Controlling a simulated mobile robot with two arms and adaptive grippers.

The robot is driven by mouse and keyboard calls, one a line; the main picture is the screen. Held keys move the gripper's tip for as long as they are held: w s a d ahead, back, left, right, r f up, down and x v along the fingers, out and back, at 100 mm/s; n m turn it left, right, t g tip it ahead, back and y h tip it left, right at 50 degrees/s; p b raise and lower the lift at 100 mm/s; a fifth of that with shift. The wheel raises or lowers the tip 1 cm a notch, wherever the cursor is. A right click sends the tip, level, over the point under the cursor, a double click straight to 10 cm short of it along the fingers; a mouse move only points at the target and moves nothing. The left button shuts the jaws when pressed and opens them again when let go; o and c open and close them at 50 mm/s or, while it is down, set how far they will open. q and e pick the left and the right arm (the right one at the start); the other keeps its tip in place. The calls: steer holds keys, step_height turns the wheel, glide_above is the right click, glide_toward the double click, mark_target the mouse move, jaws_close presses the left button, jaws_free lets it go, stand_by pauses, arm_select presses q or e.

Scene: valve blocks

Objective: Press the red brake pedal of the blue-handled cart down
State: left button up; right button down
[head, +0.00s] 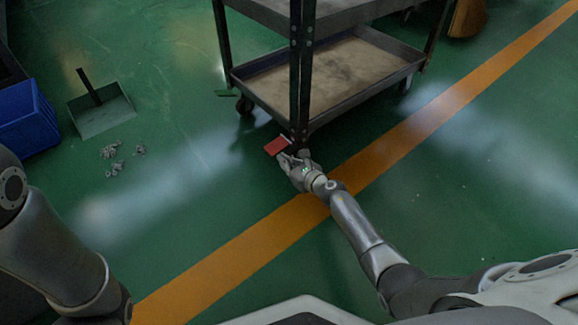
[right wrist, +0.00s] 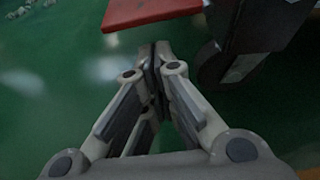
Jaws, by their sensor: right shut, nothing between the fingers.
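The red brake pedal (head: 277,146) sticks out low at the near corner of the dark metal cart (head: 300,95). The cart's blue handle is not in view. My right gripper (head: 287,159) is at the pedal's near side, close to the floor. In the right wrist view the pedal (right wrist: 150,12) is a flat red plate at the top edge, cut off by the frame. The fingertips (right wrist: 154,48) are shut together with nothing between them, just short of the pedal in the picture. I cannot tell whether they touch it. My left gripper is out of view; only my left arm shows.
A caster wheel (right wrist: 222,65) stands right of the fingers. A blue crate (head: 27,120), a dustpan (head: 100,112) and small loose metal parts (head: 115,152) are on the floor at left. An orange floor line (head: 400,140) runs diagonally. Green floor nearby is clear.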

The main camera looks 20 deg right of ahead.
steer(key=shift+s+a+r+p, duration=0.1)
steer(key=shift+r+p, duration=0.5)
steer(key=shift+r, duration=0.2)
steer(key=shift+a+r+m+y+p, duration=0.15)
steer(key=shift+r+m+y+p, duration=0.2)
steer(key=shift+m, duration=0.25)
steer(key=m+y, duration=0.1)
steer(key=r+m, duration=0.1)
steer(key=shift+s+a+r+m+g+y+p, duration=0.1)
steer(key=shift+a+r+m+g+y+p, duration=0.2)
steer(key=shift+m+g+y+p, duration=0.1)
stand_by(0.4)
